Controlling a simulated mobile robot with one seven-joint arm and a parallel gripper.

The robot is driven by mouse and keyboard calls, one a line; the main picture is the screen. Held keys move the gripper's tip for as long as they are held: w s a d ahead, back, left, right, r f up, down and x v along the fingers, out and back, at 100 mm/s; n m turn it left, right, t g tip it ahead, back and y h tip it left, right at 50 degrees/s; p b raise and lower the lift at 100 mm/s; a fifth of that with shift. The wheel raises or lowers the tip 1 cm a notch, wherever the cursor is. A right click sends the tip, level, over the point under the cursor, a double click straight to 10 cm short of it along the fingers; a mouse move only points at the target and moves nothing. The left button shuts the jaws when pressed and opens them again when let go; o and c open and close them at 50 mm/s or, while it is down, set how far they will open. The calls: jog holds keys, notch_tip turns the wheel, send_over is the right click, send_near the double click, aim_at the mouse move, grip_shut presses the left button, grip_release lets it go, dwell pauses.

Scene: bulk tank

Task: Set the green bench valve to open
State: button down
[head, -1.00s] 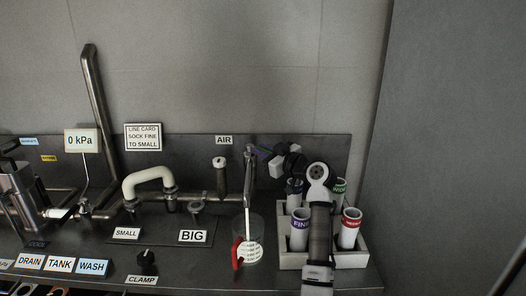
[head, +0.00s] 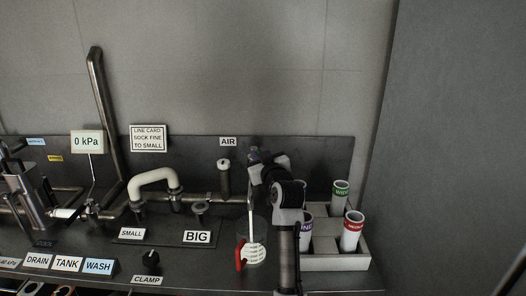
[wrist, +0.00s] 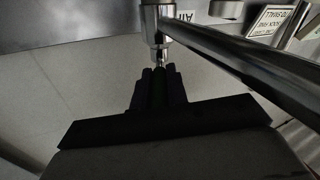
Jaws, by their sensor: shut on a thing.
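My gripper (wrist: 160,75) is shut on a dark green handle (wrist: 158,92), which I take to be the green bench valve's handle. The handle shows only as a narrow dim strip between the two dark fingers. Just beyond the fingertips, a short stem meets a shiny metal fitting (wrist: 157,28) on a pipe. In the head view my gripper is small and partly hidden by my wrist, at the metal upright right of the AIR label (head: 228,142). The valve's handle cannot be made out there, and I cannot tell its setting.
A grey rack (head: 335,262) with several labelled tubes stands right of and behind my arm. A clear beaker with a red handle (head: 240,254) and white piece sits close left of my arm. A white curved pipe (head: 153,178) and BIG label (head: 197,237) are further left.

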jog(key=shift+s+a+r+m+t+h+p, duration=0.1)
jog(key=shift+a+m+t+h+p, duration=0.15)
jog(key=shift+m+h+p, duration=0.4)
jog(key=shift+s+a+m+t+h+p, duration=0.1)
jog(key=shift+a+m+t+h+p, duration=0.2)
jog(key=shift+h, duration=0.55)
jog(key=shift+m+h, duration=0.25)
jog(key=shift+h, duration=0.05)
jog(key=shift+w, duration=0.1)
jog(key=c, duration=1.4)
grip_release()
jog(key=s+b, duration=0.1)
jog(key=s, duration=0.3)
jog(key=s+d+b, duration=0.1)
jog(key=s, duration=0.4)
jog(key=s+b, duration=0.1)
jog(key=s, duration=0.3)
jog(key=shift+s+d+b, duration=0.3)
jog(key=shift+s+d, duration=0.05)
jog(key=shift+d, duration=0.05)
